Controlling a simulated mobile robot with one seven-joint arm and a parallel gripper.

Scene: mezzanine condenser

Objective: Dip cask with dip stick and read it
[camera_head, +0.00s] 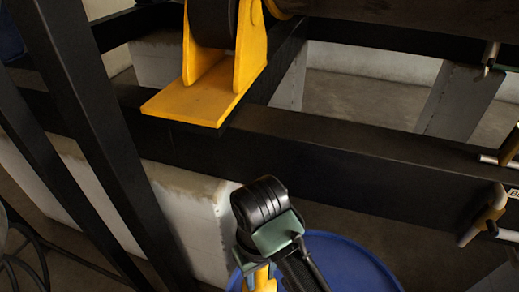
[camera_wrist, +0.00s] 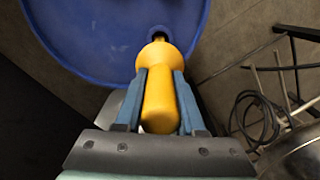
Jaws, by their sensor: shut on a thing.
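The cask (camera_head: 350,265) is blue and round, and its top shows at the bottom of the head view. In the wrist view the blue cask lid (camera_wrist: 85,40) fills the upper left. My gripper (camera_wrist: 161,76) is shut on the yellow handle of the dip stick (camera_wrist: 160,102). The handle lies between its two blue fingers and has a wider collar at the far end. A short dark part beyond the collar meets a dark spot near the lid's edge. I cannot tell how deep it goes. In the head view, a bit of yellow handle (camera_head: 263,280) shows beside my gripper.
A dark beam (camera_head: 330,165) crosses behind the cask and carries a yellow bracket (camera_head: 190,100). Dark posts (camera_head: 95,140) stand at left, and pipe fittings (camera_head: 484,215) at right. In the wrist view, coiled black cable (camera_wrist: 262,118) and a metal vessel (camera_wrist: 297,158) lie at right.

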